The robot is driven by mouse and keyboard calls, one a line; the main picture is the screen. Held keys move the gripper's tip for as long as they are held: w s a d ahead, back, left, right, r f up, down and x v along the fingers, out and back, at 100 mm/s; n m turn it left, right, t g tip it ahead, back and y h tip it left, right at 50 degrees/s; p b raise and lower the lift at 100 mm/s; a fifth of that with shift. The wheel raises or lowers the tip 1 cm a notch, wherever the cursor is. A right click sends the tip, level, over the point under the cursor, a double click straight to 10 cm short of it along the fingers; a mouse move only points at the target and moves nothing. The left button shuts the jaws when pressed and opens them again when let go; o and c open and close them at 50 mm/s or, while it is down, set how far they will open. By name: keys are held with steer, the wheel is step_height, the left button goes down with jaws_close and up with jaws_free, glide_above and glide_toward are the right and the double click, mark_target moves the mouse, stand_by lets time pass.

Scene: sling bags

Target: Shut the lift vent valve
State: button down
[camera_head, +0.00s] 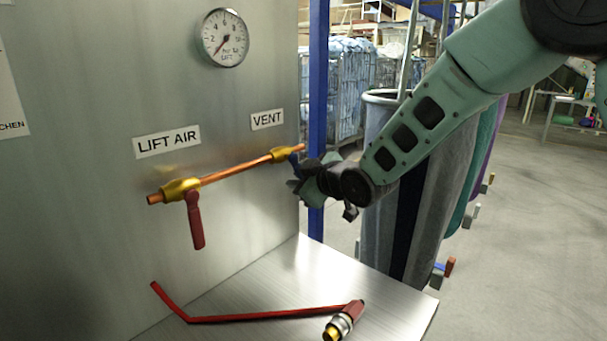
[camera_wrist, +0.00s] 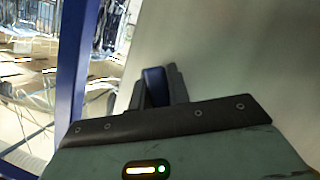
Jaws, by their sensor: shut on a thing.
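The vent valve (camera_head: 283,154) is a brass body at the right end of a copper pipe, under the VENT label (camera_head: 267,119). Its blue handle (camera_head: 295,163) shows only in part, running down from the body into my gripper (camera_head: 303,178). In the wrist view, my gripper (camera_wrist: 156,92) is shut on the blue handle (camera_wrist: 154,80), which lies between the two dark fingers. The fingers hide much of the handle, so its exact angle to the pipe is hard to tell.
The lift air valve (camera_head: 181,188) has a red handle (camera_head: 195,220) hanging down, across the pipe. A gauge (camera_head: 225,38) is above. A red hose (camera_head: 250,317) with a coupling (camera_head: 344,320) lies on the metal shelf (camera_head: 300,275). A blue post (camera_head: 318,80) stands close behind my gripper.

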steer(key=s+a+m+g+p, duration=0.1)
steer(key=m, duration=0.1)
steer(key=s+a+f+m+g+y+p, duration=0.1)
steer(key=m+p, duration=0.1)
steer(key=shift+s+a+g+y+p, duration=0.3)
steer(key=shift+s+a, duration=0.1)
stand_by(0.5)
steer(key=c, duration=1.3)
jaws_free()
steer(key=v, duration=1.7)
steer(key=shift+s+d+f, duration=0.15)
steer(key=shift+s+d, duration=0.05)
steer(key=shift+d, duration=0.05)
